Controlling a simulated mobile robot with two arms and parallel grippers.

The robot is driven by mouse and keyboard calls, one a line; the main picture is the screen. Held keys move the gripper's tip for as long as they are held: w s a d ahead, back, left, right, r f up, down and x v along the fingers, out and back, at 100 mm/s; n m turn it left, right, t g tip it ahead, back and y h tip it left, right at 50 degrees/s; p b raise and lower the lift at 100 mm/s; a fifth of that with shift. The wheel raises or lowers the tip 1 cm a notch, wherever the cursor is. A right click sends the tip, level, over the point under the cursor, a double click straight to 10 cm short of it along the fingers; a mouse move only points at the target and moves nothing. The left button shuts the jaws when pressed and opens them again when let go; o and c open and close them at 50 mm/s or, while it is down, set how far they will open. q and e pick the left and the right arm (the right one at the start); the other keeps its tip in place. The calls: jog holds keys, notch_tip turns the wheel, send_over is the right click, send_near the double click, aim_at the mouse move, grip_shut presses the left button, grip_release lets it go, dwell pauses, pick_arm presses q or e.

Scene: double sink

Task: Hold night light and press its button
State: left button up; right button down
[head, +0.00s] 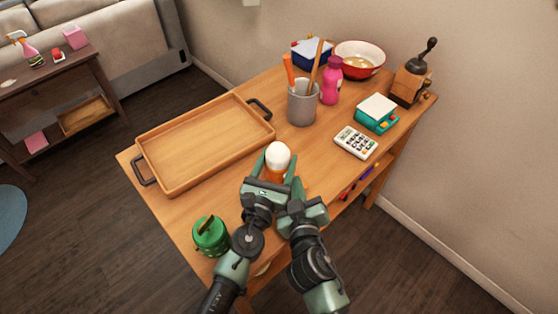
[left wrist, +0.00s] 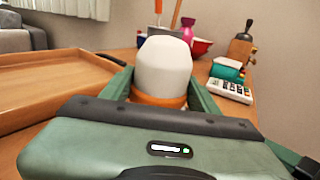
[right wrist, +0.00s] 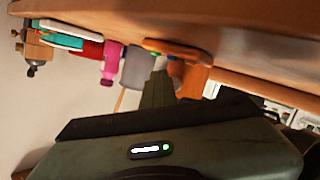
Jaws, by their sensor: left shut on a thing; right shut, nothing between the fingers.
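The night light (head: 277,160) has a white rounded top and an orange lower part. My left gripper (head: 275,172) is shut on it from the front, fingers on either side, above the table. In the left wrist view the night light (left wrist: 163,68) stands upright between the fingers. My right gripper (head: 297,187) is shut and empty, close beside the night light's right side. In the right wrist view its closed fingers (right wrist: 157,88) point toward an orange part beside them. I cannot tell whether they touch it. I cannot make out the button clearly.
A wooden tray (head: 205,185) fills the table's left. A grey cup (head: 301,108) with utensils, a pink bottle (head: 331,80), a red bowl (head: 378,57), a calculator (head: 355,142) and a grinder (head: 409,85) stand behind and right. A green jar (head: 210,236) is at the front left.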

jog(key=shift+w+r, duration=0.1)
jog(key=shift+w, duration=0.15)
dwell(0.3)
jog(key=shift+s+d, duration=0.1)
jog(key=shift+s+d+r, duration=0.15)
jog(key=shift+s+d, duration=0.45)
jog(key=s+d, duration=0.4)
jog(key=shift+s, duration=0.4)
dwell(2.1)
jog(key=s+d, duration=0.1)
jog(key=s, duration=0.1)
jog(key=shift+s+d, duration=0.3)
jog(key=shift+d, duration=0.1)
